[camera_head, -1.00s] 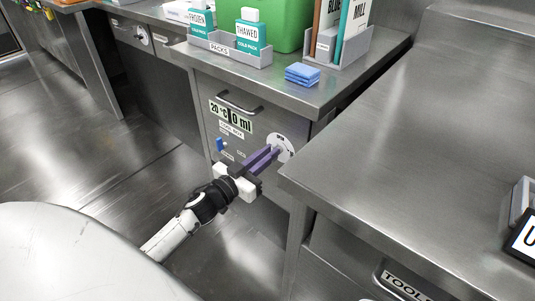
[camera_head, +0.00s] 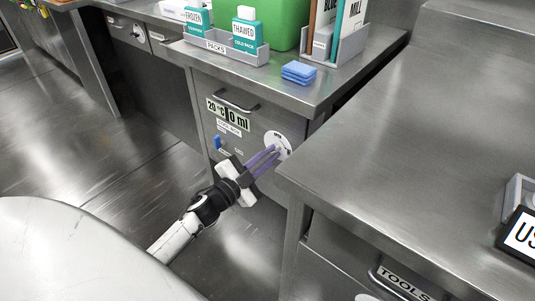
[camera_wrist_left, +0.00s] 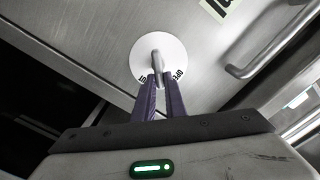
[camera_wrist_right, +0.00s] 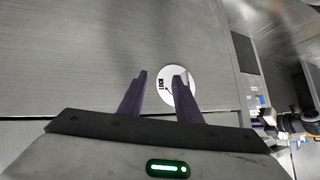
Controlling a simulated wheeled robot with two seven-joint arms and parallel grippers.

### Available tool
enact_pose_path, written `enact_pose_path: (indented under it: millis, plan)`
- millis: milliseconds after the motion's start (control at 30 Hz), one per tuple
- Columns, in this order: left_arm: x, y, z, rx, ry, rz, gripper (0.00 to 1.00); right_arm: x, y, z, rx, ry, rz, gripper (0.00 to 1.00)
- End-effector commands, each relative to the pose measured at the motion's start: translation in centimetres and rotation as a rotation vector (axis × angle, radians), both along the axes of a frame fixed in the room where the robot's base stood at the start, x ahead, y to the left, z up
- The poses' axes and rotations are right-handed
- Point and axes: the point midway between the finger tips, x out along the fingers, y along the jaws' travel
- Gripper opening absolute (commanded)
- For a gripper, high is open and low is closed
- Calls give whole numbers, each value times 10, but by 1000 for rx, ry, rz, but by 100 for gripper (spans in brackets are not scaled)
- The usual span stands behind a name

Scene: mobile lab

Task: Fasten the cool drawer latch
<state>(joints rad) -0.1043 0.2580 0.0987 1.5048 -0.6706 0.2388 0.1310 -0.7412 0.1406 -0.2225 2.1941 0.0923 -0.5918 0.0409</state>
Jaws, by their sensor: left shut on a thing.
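The cool drawer (camera_head: 238,125) has a bar handle, a "20 °C 0 ml" label and a white round latch plate (camera_head: 283,139); its front looks flush with the cabinet. My left gripper (camera_head: 275,149) reaches the plate with its purple fingers. In the left wrist view the plate (camera_wrist_left: 174,45) carries a grey latch knob (camera_wrist_left: 155,45), and the left fingertips (camera_wrist_left: 160,78) are shut on its lower end. Lettering beside the fingers is partly hidden. My right gripper (camera_wrist_right: 160,78) is open and empty, in front of a panel with another white disc (camera_wrist_right: 166,88); the head view does not show it.
A steel counter (camera_head: 400,130) stands close to the right of the drawer. On the bench above are a packs tray (camera_head: 225,52), a green bin (camera_head: 275,20) and blue cloths (camera_head: 299,72). Open floor (camera_head: 90,160) lies to the left.

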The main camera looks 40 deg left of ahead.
Motion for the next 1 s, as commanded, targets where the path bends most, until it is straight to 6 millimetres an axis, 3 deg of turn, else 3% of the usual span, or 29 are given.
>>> enact_pose_path:
  millis: [600, 1000]
  plan:
    - [-1, -4, -11, 556, -42, 2, 0, 6, 11, -11, 3, 37, 38, 31]
    - [-1, -4, -14, 755, -55, 3, 0, 10, 14, -13, -5, 52, 62, 31]
